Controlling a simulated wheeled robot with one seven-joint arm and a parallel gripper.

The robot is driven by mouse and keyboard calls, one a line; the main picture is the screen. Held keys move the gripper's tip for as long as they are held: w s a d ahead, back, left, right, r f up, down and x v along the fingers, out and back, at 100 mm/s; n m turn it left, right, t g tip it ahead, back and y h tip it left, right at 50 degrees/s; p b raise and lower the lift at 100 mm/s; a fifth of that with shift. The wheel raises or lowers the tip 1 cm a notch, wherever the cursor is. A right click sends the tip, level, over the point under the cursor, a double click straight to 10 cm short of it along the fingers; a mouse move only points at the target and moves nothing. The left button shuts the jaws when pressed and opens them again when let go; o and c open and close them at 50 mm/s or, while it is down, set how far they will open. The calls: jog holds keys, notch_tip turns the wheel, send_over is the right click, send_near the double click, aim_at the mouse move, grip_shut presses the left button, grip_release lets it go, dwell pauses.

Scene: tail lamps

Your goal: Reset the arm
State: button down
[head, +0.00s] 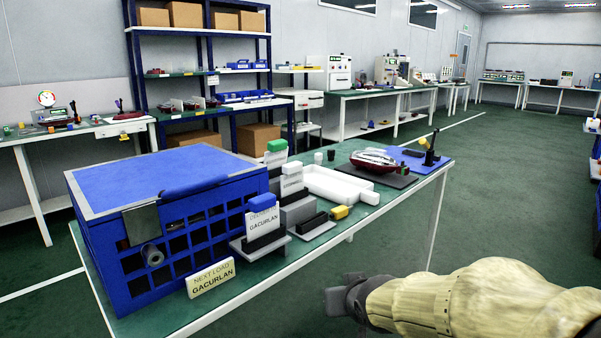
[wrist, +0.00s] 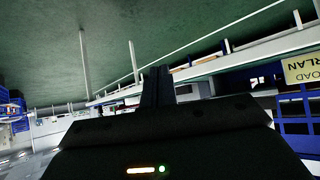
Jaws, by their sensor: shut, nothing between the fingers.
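My arm, in a pale cloth cover, reaches in from the lower right of the head view. My gripper (head: 340,300) is at its end, in the air in front of the near table's front edge and to the right of the blue crate. It is apart from everything on the table. In the wrist view my gripper (wrist: 158,82) shows its dark fingers shut together with nothing held. The wrist view is tilted, with the green floor at the top.
A green-topped table (head: 190,312) holds a blue crate (head: 90,262), a "Gacurlan" sign (head: 211,278), a white tray (head: 340,185) and a red tail lamp (head: 374,160) on a dark mat. Blue shelving stands behind. The floor (head: 500,200) right of the table is clear.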

jog(key=s+d+f+m+g+h+p, duration=0.1)
jog(key=s+d+f+g+p, duration=0.2)
jog(key=s, duration=0.4)
jog(key=s+d+f+m+g+h+p, duration=0.1)
jog(key=s+d+g+p, duration=0.35)
jog(key=s, duration=0.35)
notch_tip(320, 180, up, 37)
jog(key=w+p, duration=0.1)
jog(key=p, duration=3.5)
jog(key=shift+w+a+f, duration=0.15)
jog(key=shift+a, duration=0.3)
jog(key=c, duration=2.2)
grip_release()
jog(key=shift+t, duration=0.25)
